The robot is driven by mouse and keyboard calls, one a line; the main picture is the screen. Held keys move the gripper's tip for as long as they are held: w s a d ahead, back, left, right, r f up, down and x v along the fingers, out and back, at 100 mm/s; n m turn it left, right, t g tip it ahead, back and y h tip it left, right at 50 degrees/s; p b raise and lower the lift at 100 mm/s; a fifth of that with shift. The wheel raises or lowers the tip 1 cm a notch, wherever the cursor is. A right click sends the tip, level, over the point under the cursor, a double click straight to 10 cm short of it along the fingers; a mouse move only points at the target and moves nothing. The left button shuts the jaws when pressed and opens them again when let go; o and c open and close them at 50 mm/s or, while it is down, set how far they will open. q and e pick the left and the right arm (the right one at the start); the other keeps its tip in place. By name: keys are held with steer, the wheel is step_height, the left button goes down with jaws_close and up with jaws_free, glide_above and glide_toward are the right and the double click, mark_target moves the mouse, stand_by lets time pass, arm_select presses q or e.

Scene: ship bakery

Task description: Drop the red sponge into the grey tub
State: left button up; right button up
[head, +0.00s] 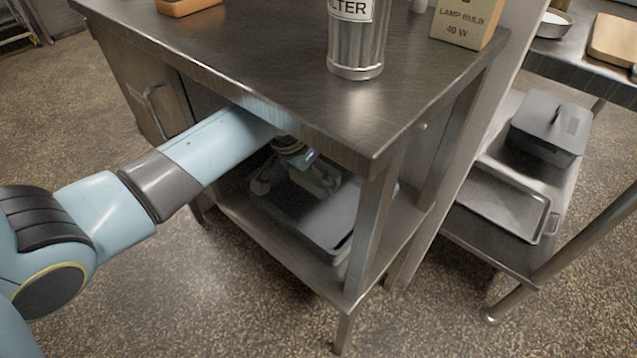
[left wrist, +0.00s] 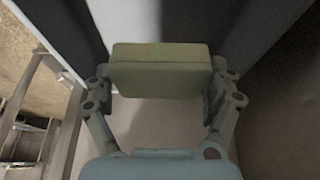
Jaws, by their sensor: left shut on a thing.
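My left gripper (head: 298,176) reaches under the steel table top and is shut on a block-shaped sponge (left wrist: 160,72). The block looks dull olive-yellow in the shade, not red; it spans the two fingers in the left wrist view. A shallow dark grey tub (head: 328,224) sits on the shelf under the table, and the gripper with the block is above it in the head view. I cannot tell the exact height between them. An orange-red block (head: 187,5), cut off by the frame, lies on the table top. My right gripper is not in view.
The steel table top (head: 270,60) overhangs my left arm, and a table leg (head: 372,225) stands right of the tub. A metal canister (head: 357,40) and a lamp bulb box (head: 466,22) stand on top. At right, another shelf holds a lidded dark grey container (head: 550,128) and a metal tray (head: 505,198).

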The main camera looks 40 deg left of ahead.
mark_target(318, 206)
arm_select(q)
steer(key=shift+d+b+x, duration=0.2)
steer(key=shift+b+x, duration=0.25)
steer(key=shift+x, duration=0.75)
steer(key=shift+b+x, duration=0.35)
steer(key=shift+x, duration=0.5)
step_height(318, 206, down, 4)
steer(key=shift+r+b, duration=0.2)
steer(key=shift+b, duration=0.75)
steer(key=shift+r, duration=0.2)
steer(key=shift+f, duration=0.65)
steer(key=o, duration=0.5)
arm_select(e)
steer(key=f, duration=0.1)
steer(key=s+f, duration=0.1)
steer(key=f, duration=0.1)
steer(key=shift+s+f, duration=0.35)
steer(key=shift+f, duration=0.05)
arm_select(q)
steer(key=shift+r, duration=0.1)
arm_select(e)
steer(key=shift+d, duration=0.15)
